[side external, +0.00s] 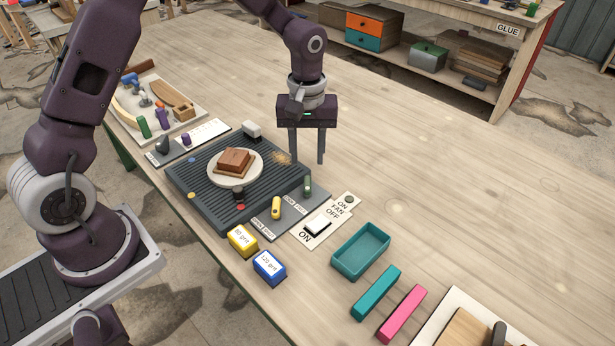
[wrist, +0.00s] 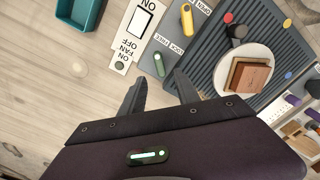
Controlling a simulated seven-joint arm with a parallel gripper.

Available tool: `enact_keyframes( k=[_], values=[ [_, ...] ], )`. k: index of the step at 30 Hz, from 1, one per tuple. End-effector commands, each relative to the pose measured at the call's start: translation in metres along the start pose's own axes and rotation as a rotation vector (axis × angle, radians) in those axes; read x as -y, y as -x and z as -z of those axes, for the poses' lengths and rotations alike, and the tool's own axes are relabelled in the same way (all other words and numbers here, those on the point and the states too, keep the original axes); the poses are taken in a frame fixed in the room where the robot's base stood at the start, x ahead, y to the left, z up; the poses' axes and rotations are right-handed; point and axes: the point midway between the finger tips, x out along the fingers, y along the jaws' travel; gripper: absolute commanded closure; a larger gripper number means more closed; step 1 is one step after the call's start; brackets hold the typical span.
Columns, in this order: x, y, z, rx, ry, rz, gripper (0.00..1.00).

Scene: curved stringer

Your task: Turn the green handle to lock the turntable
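The small green handle (side external: 307,184) stands upright or nearly so on the grey panel at the right edge of the dark ribbed station. In the wrist view the green handle (wrist: 159,65) sits by the words LOCK and FREE, just beyond my fingers. The turntable (side external: 257,166) is a pale round disc carrying a brown wooden block (side external: 235,160); the turntable (wrist: 224,75) also shows in the wrist view. My gripper (side external: 307,158) is open and empty, pointing down above the bench near the handle. Its fingers (wrist: 158,86) are spread apart in the wrist view, with nothing between them.
A yellow handle (side external: 276,208) stands on the same panel, left of the green one. A fan switch plate (side external: 328,222) lies to the right. Yellow (side external: 243,240) and blue (side external: 269,267) grit blocks and a teal tray (side external: 360,250) are nearer.

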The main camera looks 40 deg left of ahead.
Motion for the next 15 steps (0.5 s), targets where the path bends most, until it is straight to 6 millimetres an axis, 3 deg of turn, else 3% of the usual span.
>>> enact_keyframes(
  k=[9,15],
  values=[
    [-0.001,-0.057,-0.001,0.010,0.011,0.004,0.62],
    [-0.001,-0.075,0.000,0.008,0.010,0.003,0.62]
  ],
)
